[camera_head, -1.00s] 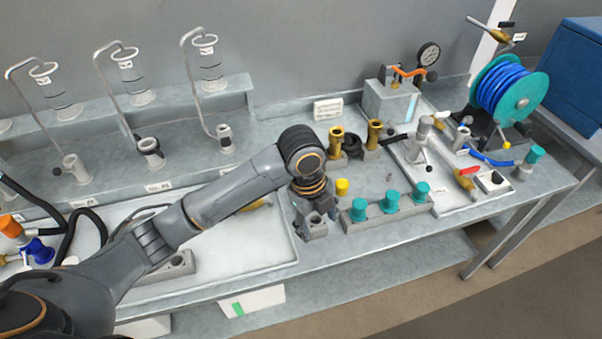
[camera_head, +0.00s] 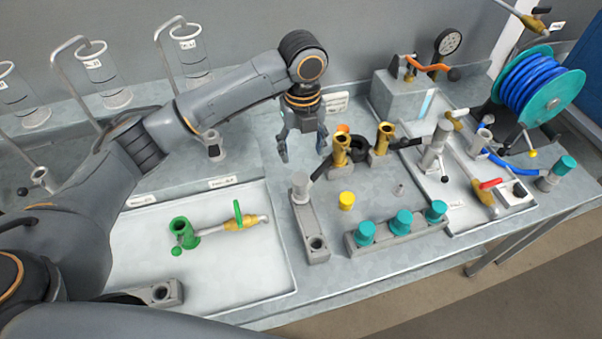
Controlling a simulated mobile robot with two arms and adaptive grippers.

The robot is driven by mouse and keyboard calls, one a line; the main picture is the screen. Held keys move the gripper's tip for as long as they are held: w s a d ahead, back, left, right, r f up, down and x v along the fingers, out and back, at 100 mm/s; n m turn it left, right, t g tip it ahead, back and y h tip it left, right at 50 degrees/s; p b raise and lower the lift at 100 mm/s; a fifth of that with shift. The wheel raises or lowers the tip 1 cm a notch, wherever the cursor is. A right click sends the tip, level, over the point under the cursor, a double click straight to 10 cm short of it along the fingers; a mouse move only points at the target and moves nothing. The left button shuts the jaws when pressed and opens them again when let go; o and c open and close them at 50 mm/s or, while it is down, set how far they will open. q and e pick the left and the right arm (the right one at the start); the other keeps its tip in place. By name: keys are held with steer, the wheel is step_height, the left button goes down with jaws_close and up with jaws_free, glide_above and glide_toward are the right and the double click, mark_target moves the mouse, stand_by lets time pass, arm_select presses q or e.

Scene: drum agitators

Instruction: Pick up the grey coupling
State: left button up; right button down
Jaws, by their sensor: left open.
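A grey cylindrical piece, which looks like the grey coupling (camera_head: 300,187), stands upright in the far end of a grey holder block (camera_head: 309,225). The hole at the block's near end is empty. My left gripper (camera_head: 302,155) points down above the bench, with its fingers apart and nothing between them. In the picture it is just above and behind the grey coupling, apart from it. My right gripper is not in view.
A yellow cap (camera_head: 346,200) and a rack (camera_head: 400,238) of teal couplings stand to the right. Brass fittings (camera_head: 340,148) are close right of my left gripper. A white tray (camera_head: 235,275) with a green valve fitting (camera_head: 184,232) lies left. A blue hose reel (camera_head: 535,88) is far right.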

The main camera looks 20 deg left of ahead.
mark_target(301, 176)
arm_select(q)
steer(key=f, duration=0.2)
steer(key=f+p, duration=0.1)
steer(key=f, duration=0.2)
steer(key=s+f, duration=0.1)
steer(key=f, duration=0.1)
steer(key=shift+f+p, duration=0.75)
steer(key=shift+f, duration=0.15)
steer(key=f, duration=0.1)
steer(key=s+f+p, duration=0.1)
steer(key=f, duration=0.1)
steer(key=shift+f+p, duration=0.2)
steer(key=shift+p, duration=0.1)
steer(key=shift+w+f, duration=0.2)
steer(key=shift+f, duration=0.3)
jaws_close()
